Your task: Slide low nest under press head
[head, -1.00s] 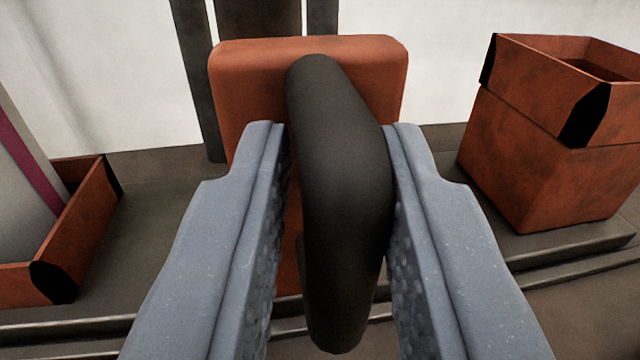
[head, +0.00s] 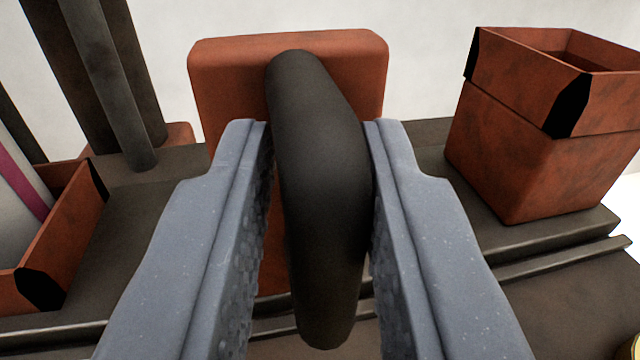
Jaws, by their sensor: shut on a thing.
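My gripper (head: 316,128) is shut on a thick black handle (head: 318,190), which stands upright in front of an orange block (head: 225,75). A low orange nest (head: 70,235) is at the left, partly out of frame. It holds a pale grey thing with a magenta stripe (head: 22,170). A taller orange nest (head: 540,165) with an open top stands at the right. Both nests rest on a dark slide plate (head: 140,225). The press head does not show; only dark upright columns (head: 115,90) stand behind, at the upper left.
Dark rails (head: 560,262) run along the front of the slide plate. An orange foot (head: 178,136) shows by the columns. A yellow thing (head: 636,346) is cut off at the lower right corner. A pale wall fills the back.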

